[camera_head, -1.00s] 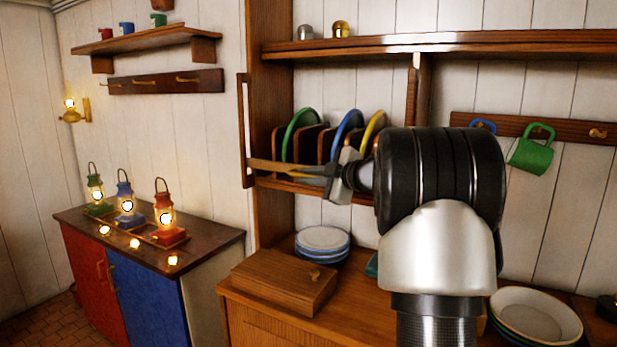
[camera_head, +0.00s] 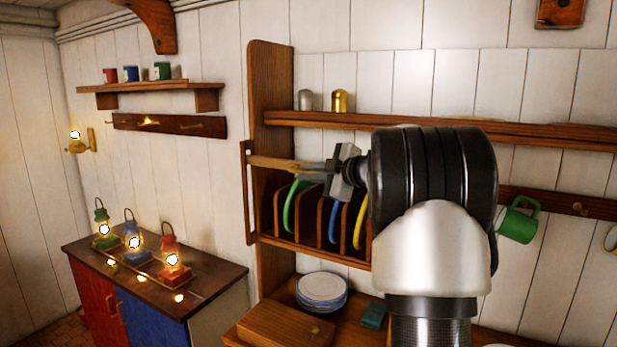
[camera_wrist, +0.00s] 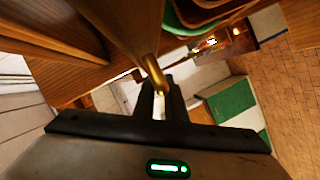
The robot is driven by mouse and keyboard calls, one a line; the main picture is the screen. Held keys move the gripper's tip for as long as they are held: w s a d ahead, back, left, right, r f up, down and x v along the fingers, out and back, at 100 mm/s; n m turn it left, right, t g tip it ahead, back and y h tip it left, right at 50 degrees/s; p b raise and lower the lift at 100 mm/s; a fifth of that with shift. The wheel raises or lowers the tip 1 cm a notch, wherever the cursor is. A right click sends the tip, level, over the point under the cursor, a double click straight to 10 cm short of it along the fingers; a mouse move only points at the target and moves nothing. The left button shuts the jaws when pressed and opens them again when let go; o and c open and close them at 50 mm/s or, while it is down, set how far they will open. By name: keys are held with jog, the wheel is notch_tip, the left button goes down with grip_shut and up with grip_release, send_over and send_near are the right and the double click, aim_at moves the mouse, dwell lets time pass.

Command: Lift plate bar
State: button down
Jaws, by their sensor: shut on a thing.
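The plate bar (camera_head: 280,163) is a thin wooden bar across the front of the plate rack (camera_head: 310,243). It is at the height of the plate tops or a little above, its left end at the upright slotted guide (camera_head: 247,190). My gripper (camera_head: 322,168) is shut on it from the right. In the wrist view, the gripper fingers (camera_wrist: 163,103) close at a brass piece (camera_wrist: 152,70) on the wooden bar. Green (camera_head: 290,207), blue (camera_head: 335,222) and yellow (camera_head: 361,222) plates stand upright between dividers. My arm hides the bar's right part.
A shelf (camera_head: 440,130) with silver and gold shakers runs above the rack. Stacked plates (camera_head: 322,288) and a wooden box (camera_head: 285,325) sit on the counter below. A green mug (camera_head: 518,222) hangs at right. Lit lanterns (camera_head: 133,235) stand on the left cabinet.

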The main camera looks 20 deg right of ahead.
jog(key=shift+r, duration=0.5)
jog(key=c, duration=2.1)
grip_release()
jog(key=shift+f, duration=0.1)
jog(key=shift+s+d, duration=0.15)
jog(key=shift+s, duration=0.2)
jog(key=b+v, duration=0.2)
jog(key=v, duration=1.4)
jog(key=shift+s+d, duration=0.1)
jog(key=shift+s, duration=0.2)
jog(key=shift+w, duration=0.1)
